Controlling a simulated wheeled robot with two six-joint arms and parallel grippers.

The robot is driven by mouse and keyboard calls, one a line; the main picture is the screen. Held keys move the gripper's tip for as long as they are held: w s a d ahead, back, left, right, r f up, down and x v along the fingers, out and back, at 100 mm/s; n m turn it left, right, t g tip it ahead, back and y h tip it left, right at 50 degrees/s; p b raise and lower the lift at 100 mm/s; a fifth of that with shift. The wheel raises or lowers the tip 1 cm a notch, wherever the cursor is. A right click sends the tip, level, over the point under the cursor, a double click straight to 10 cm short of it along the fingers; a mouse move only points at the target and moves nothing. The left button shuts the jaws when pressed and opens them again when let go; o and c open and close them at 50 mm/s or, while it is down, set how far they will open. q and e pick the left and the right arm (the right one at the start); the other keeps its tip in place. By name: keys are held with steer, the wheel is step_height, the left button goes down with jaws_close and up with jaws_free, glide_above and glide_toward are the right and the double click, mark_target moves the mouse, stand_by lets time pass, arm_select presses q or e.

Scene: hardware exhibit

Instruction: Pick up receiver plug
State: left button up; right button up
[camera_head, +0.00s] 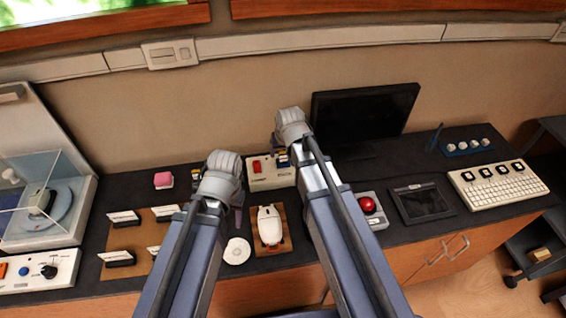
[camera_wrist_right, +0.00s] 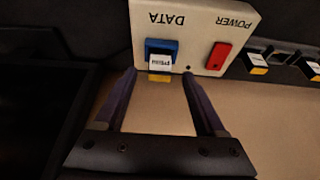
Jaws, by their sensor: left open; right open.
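A cream box (camera_wrist_right: 200,22) marked DATA and POWER fills the top of the right wrist view, where its lettering appears upside down. A plug with a white label and yellow end (camera_wrist_right: 160,68) sits at its blue DATA socket (camera_wrist_right: 162,46); the label is too small to read. My right gripper (camera_wrist_right: 158,76) is open, with one finger on each side of this plug, apart from it. In the head view the box (camera_head: 258,183) stands on the counter, partly behind my right arm. My left gripper (camera_head: 238,217) is open and largely hidden by its wrist, with no object visible in it.
A red POWER switch (camera_wrist_right: 218,56) is beside the socket. Other black-and-yellow plugs (camera_wrist_right: 258,64) lie to the right. A white mouse (camera_head: 270,226) on a brown mat, a disc (camera_head: 237,251), a red-ball device (camera_head: 368,205) and a monitor (camera_head: 365,112) crowd the counter.

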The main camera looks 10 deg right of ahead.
mark_target(283, 159)
arm_select(q)
step_height(283, 159, down, 3)
steer(key=shift+r+b, duration=0.15)
steer(key=shift+b, duration=0.7)
arm_select(e)
steer(key=x, duration=0.3)
arm_select(q)
steer(key=shift+r, duration=0.1)
arm_select(e)
steer(key=shift+r, duration=0.1)
steer(key=shift+c, duration=0.4)
jaws_close()
